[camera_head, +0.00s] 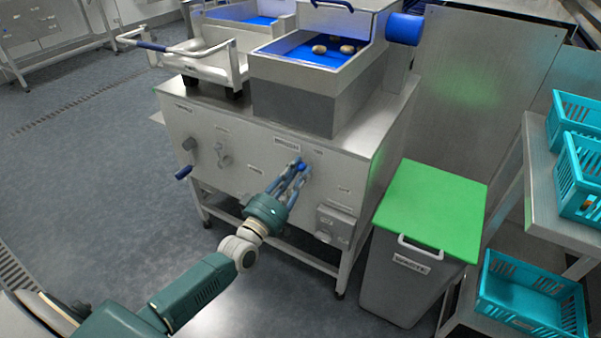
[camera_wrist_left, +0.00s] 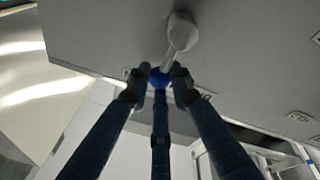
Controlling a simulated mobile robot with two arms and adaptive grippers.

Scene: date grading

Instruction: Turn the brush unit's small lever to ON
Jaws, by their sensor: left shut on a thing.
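The brush unit is a steel cabinet with a grey front panel (camera_head: 245,165) carrying several controls and small labels. The small lever (camera_wrist_left: 182,32) has a pale shaft and a blue ball end; in the wrist view it sticks out of the panel. My left gripper (camera_head: 300,166) is at the panel's right half, its fingers closed around the blue ball (camera_wrist_left: 158,77). In the head view the fingers hide most of the lever. The lettering by the lever is too small to read. My right gripper is out of view.
A handle with a blue grip (camera_head: 184,172) and a grey valve (camera_head: 222,155) sit left on the panel. A grey box (camera_head: 335,224) is at lower right. A green-lidded bin (camera_head: 432,207) stands to the right, near teal crates (camera_head: 530,295).

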